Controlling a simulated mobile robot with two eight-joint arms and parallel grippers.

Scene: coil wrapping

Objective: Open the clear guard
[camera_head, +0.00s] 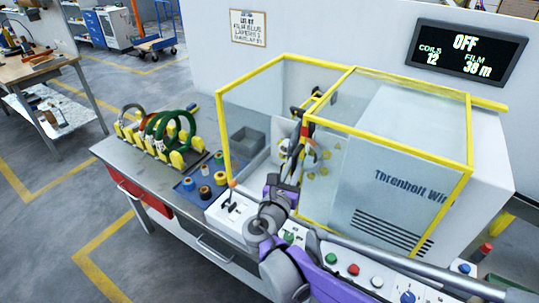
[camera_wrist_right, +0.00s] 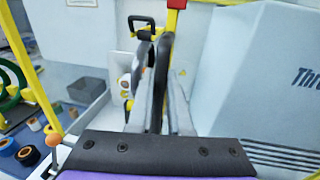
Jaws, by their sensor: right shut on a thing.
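The clear guard (camera_head: 411,139) has yellow edges and clear panels and covers the wrapping machine's front and top. A red block (camera_head: 307,129) sits on its middle yellow edge; it also shows at the top of the right wrist view (camera_wrist_right: 176,4). My right gripper (camera_head: 298,143) is at this middle edge, just below the red block. In the right wrist view its fingers (camera_wrist_right: 160,100) are closed on a dark, narrow, curved piece (camera_wrist_right: 164,55). Whether this piece is fixed to the guard, I cannot tell. My left gripper is not in view.
Tape rolls lie on a blue mat (camera_head: 193,183). A grey bin (camera_head: 247,144) is behind the left panel. A button panel (camera_head: 352,270) runs along the front. The screen (camera_head: 466,54) reads OFF.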

